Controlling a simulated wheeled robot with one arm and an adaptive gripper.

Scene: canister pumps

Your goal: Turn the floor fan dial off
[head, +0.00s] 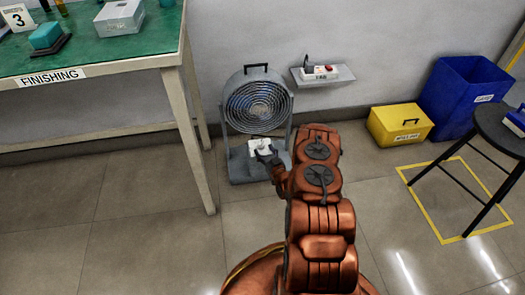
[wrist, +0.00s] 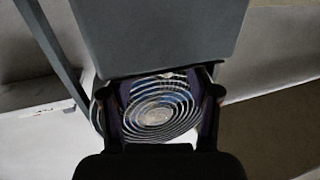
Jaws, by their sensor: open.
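The floor fan (head: 258,105) stands upright on the floor against the wall, with a round grille, a grey frame and a flat grey base (head: 241,168). A small white part (head: 258,145) shows low on the fan, above the base. I cannot make out the dial or its setting; my gripper covers part of this area. My gripper (head: 267,156) is just in front of the white part; contact cannot be told. In the wrist view, my gripper (wrist: 161,90) is open, with the fan grille (wrist: 158,110) showing between its fingers. A large grey panel fills the top middle.
A green-topped table (head: 100,55) marked FINISHING stands left of the fan, its leg (head: 196,140) close by. A wall shelf (head: 323,76) holds a power strip. A yellow bin (head: 400,124), a blue bin (head: 462,95) and a black stool (head: 500,130) stand right.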

